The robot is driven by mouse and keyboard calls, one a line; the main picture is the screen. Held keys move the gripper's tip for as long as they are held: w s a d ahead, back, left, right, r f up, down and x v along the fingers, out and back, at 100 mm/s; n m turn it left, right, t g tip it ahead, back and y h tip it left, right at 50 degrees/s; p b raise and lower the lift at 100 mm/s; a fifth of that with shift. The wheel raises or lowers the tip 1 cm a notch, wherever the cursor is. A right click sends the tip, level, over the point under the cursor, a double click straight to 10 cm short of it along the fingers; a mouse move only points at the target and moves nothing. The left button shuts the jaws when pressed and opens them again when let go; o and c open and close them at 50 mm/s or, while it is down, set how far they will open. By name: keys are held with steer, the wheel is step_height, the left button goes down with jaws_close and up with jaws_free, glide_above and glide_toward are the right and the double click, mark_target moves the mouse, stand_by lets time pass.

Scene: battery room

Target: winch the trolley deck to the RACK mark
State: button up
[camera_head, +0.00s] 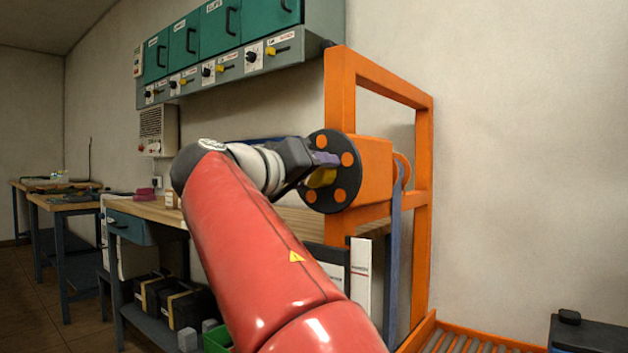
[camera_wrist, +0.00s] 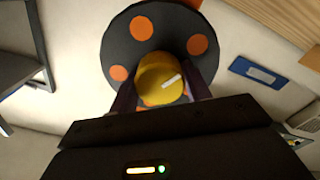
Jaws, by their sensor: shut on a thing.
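The winch is an orange drum housing (camera_head: 376,172) on an orange upright frame (camera_head: 422,200). Its black disc (camera_head: 322,144) with orange spots faces left; it also fills the top of the wrist view (camera_wrist: 118,42). A yellow knob (camera_head: 321,179) stands out from the disc's lower part. My gripper (camera_head: 312,172) is shut on this knob (camera_wrist: 158,75), one finger on each side in the wrist view. A blue strap (camera_head: 394,250) hangs from the drum. An orange-edged roller bed (camera_head: 465,343) shows at the lower right. I cannot make out a RACK mark or a separate deck.
A workbench (camera_head: 120,207) with black batteries (camera_head: 185,305) beneath stands behind my arm. Green cabinets (camera_head: 220,30) with switches hang above. White labelled panels (camera_head: 361,278) stand behind the strap. A dark box (camera_head: 585,335) is at the lower right. The right wall is bare.

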steer(key=m+b, duration=0.2)
steer(key=m, duration=0.2)
steer(key=shift+f+m, duration=0.15)
steer(key=shift+m, duration=0.15)
steer(key=m+b, duration=0.2)
steer(key=m, duration=0.2)
steer(key=shift+m, duration=0.3)
steer(key=o, duration=1)
steer(key=shift+b+v, duration=0.35)
steer(key=shift+v, duration=3.6)
